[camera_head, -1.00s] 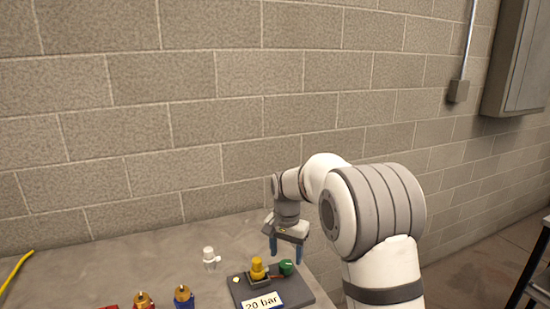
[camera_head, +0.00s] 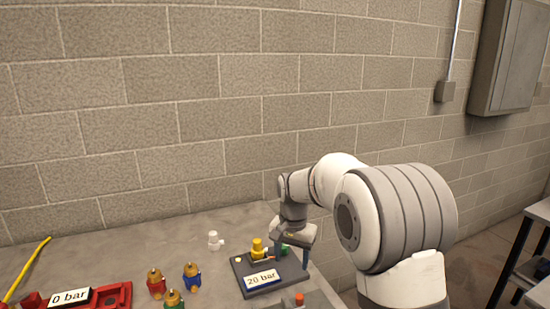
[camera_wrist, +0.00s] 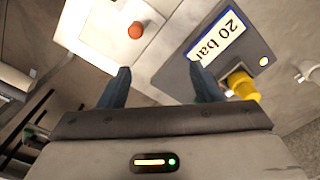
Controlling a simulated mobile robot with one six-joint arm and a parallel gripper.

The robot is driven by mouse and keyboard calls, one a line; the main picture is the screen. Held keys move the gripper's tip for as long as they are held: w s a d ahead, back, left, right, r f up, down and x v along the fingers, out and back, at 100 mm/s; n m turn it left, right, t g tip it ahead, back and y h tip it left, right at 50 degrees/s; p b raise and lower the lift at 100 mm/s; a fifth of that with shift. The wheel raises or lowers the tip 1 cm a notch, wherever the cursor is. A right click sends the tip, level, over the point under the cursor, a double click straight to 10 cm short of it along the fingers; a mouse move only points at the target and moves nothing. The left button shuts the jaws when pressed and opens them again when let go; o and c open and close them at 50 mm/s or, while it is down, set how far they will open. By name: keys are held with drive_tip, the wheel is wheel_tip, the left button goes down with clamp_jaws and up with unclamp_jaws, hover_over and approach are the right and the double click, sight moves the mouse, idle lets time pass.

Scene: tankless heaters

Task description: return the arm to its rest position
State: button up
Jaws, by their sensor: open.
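My gripper (camera_head: 288,254) hangs pointing down at the right side of the grey device labelled "20 bar" (camera_head: 270,292). Its two blue fingers stand apart with nothing between them; they also show apart in the wrist view (camera_wrist: 160,88). In the wrist view the "20 bar" label (camera_wrist: 218,36) and the yellow knob (camera_wrist: 242,84) lie to the right of the fingers. My arm reaches in from the right in the head view.
A white fitting (camera_head: 214,241) stands behind the device. Several brass-topped valves (camera_head: 191,275) and a red "0 bar" device (camera_head: 112,297) are at left. A plate with an orange-red button (camera_head: 299,299) is at front. A block wall (camera_head: 180,120) rises behind; a dark rack (camera_head: 515,265) stands right.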

drive_tip(key=s+d+r+n+t, duration=0.1)
drive_tip(key=s+d+r, duration=0.25)
drive_tip(key=s, duration=0.35)
drive_tip(key=s+d+r+n, duration=0.1)
drive_tip(key=s+d+r, duration=0.25)
drive_tip(key=s, duration=0.45)
drive_tip(key=s+d+f+n+t, duration=0.1)
drive_tip(key=s+d, duration=0.1)
drive_tip(key=s, duration=0.4)
drive_tip(key=s+d+f+n, duration=0.1)
drive_tip(key=s, duration=0.6)
drive_tip(key=shift+s+d+f+n+t, duration=0.25)
drive_tip(key=shift+s+d+n+t, duration=0.05)
drive_tip(key=shift+d+n+t, duration=0.1)
idle(0.5)
